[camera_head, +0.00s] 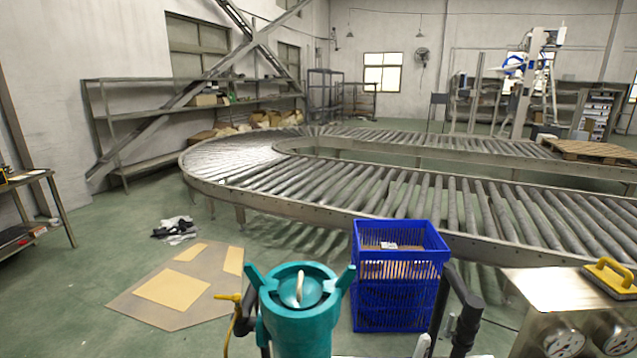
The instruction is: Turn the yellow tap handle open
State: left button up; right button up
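A teal canister (300,318) with a round lid and two raised lugs stands at the bottom centre, its lower part cut off by the frame. A small yellow T-shaped handle (229,297) sticks out just left of it, with a yellow strip running down below. A larger yellow loop-shaped handle (609,279) sits on top of a metal box (560,291) with round gauges at the lower right. I cannot tell which yellow part is the tap handle. Neither of my grippers can be made out in this view.
A blue crate (398,308) stands right of the canister, with black curved bars (463,300) beside it. A roller conveyor (400,195) curves across behind. A flat brown sheet (178,285) lies on the floor at left. A bench (30,200) stands at the left edge.

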aim_at(236, 297)
jog(key=j+z, duration=0.2)
jog(key=j, duration=3.65)
